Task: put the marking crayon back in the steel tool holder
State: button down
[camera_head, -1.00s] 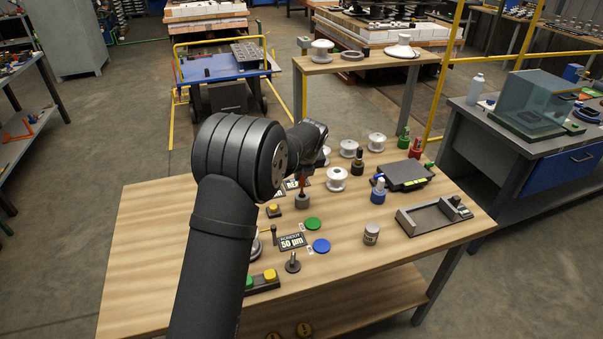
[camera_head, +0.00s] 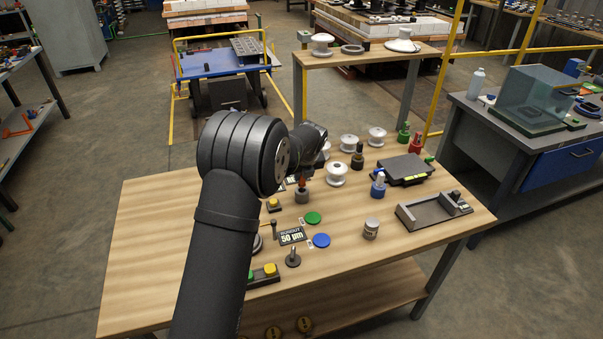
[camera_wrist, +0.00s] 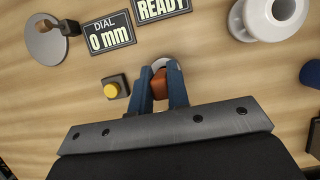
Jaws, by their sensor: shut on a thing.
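The orange-red marking crayon (camera_head: 302,183) is upright under my wrist in the head view. It also shows between the blue fingers in the wrist view (camera_wrist: 159,86). My gripper (camera_wrist: 160,76) is shut on it. The small grey steel tool holder (camera_head: 302,197) stands on the wooden bench directly below the crayon. Its pale rim (camera_wrist: 161,63) shows just beyond the fingertips in the wrist view. The crayon's lower end meets or overlaps the holder's top; I cannot tell how far inside it is. My wrist partly hides the fingers in the head view.
A yellow button box (camera_wrist: 111,90) is left of the fingers. The dial display (camera_wrist: 111,36) and a white insulator (camera_wrist: 268,16) lie beyond. A blue-capped bottle (camera_head: 378,186) and grey cradle (camera_head: 432,212) stand farther right. The bench's left part (camera_head: 150,235) is clear.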

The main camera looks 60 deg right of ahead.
jog(key=shift+f, duration=1)
jog(key=c, duration=1.3)
grip_release()
jog(key=v, duration=1.7)
jog(key=shift+r, duration=0.15)
jog(key=shift+s+a, duration=0.1)
jog(key=x, duration=1.7)
jog(key=shift+f, duration=0.2)
